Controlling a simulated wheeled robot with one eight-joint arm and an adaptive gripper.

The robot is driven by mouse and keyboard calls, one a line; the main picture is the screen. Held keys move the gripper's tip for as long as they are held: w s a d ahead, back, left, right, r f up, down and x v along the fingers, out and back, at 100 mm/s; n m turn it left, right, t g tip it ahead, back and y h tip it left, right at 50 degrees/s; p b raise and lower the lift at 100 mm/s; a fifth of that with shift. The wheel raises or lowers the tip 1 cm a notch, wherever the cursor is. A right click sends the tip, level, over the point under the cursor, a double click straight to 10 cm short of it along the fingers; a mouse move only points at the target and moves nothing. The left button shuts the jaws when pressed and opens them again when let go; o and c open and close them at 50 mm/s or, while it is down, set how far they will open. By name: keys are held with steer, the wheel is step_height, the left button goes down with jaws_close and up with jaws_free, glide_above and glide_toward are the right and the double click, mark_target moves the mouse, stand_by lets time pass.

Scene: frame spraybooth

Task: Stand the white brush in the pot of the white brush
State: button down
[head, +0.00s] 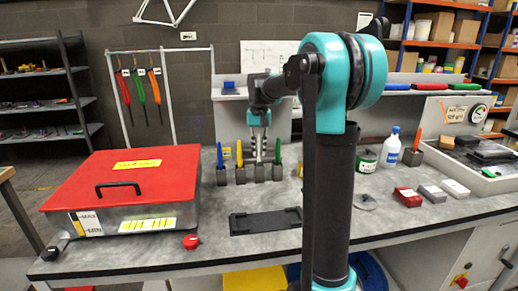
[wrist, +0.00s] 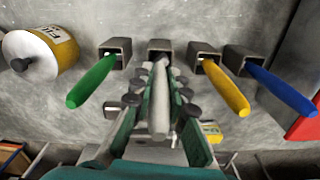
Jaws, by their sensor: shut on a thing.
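The white brush (wrist: 159,112) is between the fingers of my gripper (wrist: 160,95), which is shut on it. In the wrist view its far end reaches the mouth of the dark square pot of the white brush (wrist: 160,45). I cannot tell how deep that end sits inside the pot. In the head view my gripper (head: 259,148) points down, right above this pot (head: 259,174), which stands between the yellow brush's pot and the green brush's pot. The brush is hard to make out there between the fingers.
Close on both sides stand the green brush (wrist: 92,80), the yellow brush (wrist: 226,88) and the blue brush (wrist: 282,88) in their own pots. A can with a yellow label (wrist: 42,52) is beyond the green one. A red-lidded box (head: 125,178) fills the bench's left.

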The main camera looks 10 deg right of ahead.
steer(key=shift+f, duration=0.65)
steer(key=c, duration=1.4)
jaws_free()
step_height(320, 180, up, 12)
steer(key=shift+r, duration=0.1)
steer(key=shift+s, duration=0.1)
